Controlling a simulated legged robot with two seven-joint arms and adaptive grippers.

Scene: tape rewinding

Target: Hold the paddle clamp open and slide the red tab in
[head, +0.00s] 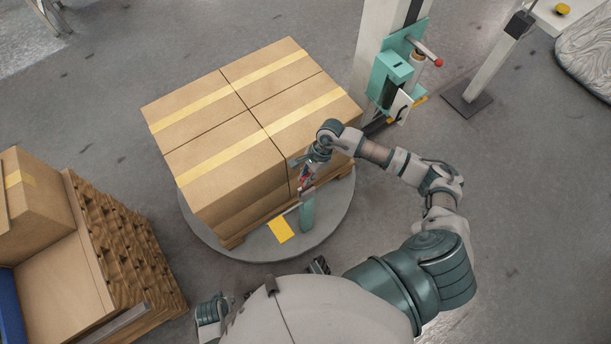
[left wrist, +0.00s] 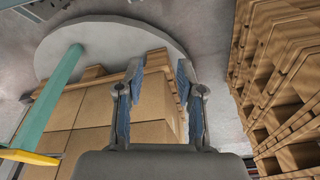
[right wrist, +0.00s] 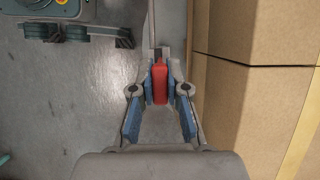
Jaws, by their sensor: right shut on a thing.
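My right gripper (head: 305,182) is low at the front corner of the boxes. In the right wrist view it (right wrist: 160,85) is shut on the red tab (right wrist: 160,82), with a grey strip running on beyond the tab. The clamp, a short teal post (head: 307,212) with a yellow paddle (head: 281,230), stands at the front of the turntable, just below the right gripper. The left wrist view shows the teal post (left wrist: 58,90) and yellow paddle (left wrist: 30,157) at left. My left gripper (left wrist: 160,75) is open and empty, apart from the paddle. The clamp's jaw is not clear.
Stacked cartons (head: 250,110) on a pallet fill the round grey turntable (head: 335,220). The teal wrapping head (head: 393,75) on its mast stands behind right. A wooden stack with a carton (head: 35,200) is at left. Grey floor lies between.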

